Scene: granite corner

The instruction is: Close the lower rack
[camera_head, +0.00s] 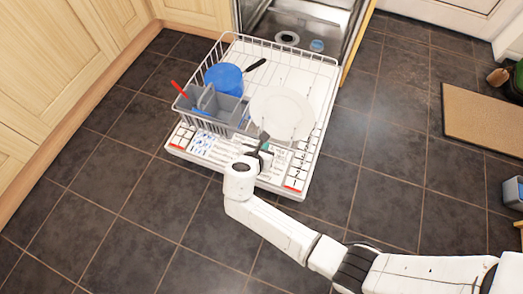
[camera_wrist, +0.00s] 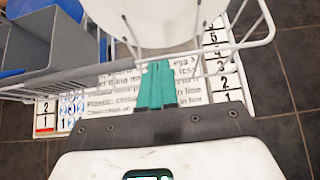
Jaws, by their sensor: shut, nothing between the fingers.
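The lower rack (camera_head: 310,72) is a white wire basket, pulled out above the open dishwasher door (camera_head: 180,143). It holds a white plate (camera_head: 283,108), a blue round dish (camera_head: 223,77) and a grey cutlery basket (camera_head: 215,103). My gripper (camera_head: 264,143) is at the rack's front side, near the plate. In the wrist view, the teal fingers of my gripper (camera_wrist: 156,84) are together and empty, close to the rack's front wires (camera_wrist: 215,54). I cannot tell whether they touch.
The dishwasher's cavity (camera_head: 300,20) is open behind the rack. Wooden cabinets (camera_head: 60,70) stand at the left. Dark tiled floor (camera_head: 390,150) is clear around the door. A brown mat (camera_head: 490,115) lies at the right.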

